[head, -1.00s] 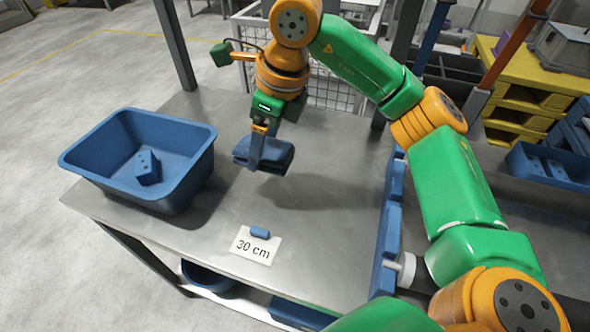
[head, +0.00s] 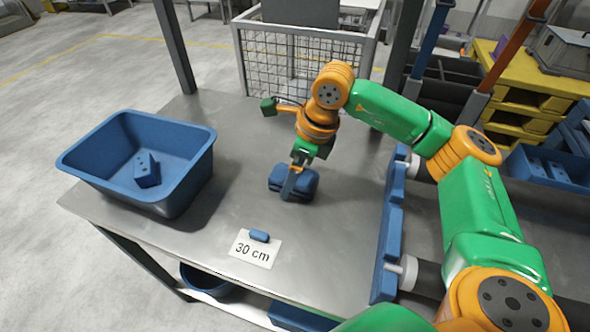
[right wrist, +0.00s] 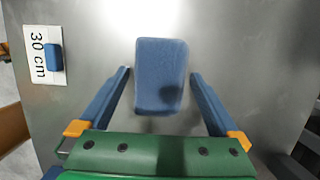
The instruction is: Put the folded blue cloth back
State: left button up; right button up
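The folded blue cloth (head: 309,181) appears to lie on the steel table, right of the blue tub. It also shows in the right wrist view (right wrist: 161,75) as a rounded block. My right gripper (head: 292,182) is over it, pointing down. In the right wrist view its two fingers (right wrist: 160,75) stand on either side of the cloth with a narrow gap at each side, so it is open. The far finger is hidden by the cloth in the head view. My left gripper is not in view.
The blue tub (head: 82,160) stands at the table's left with a small blue block (head: 147,170) inside. A "30 cm" card (head: 254,254) with a small blue piece (head: 259,235) lies at the front. Blue parts (head: 387,245) line the right edge. A wire cage (head: 285,65) stands behind.

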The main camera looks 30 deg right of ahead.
aim_at(310, 178)
jog(key=shift+r, duration=0.35)
jog(key=p+v, duration=0.1)
jog(key=v, duration=1)
jog(key=shift+r, duration=0.3)
jog(key=shift+r, duration=0.1)
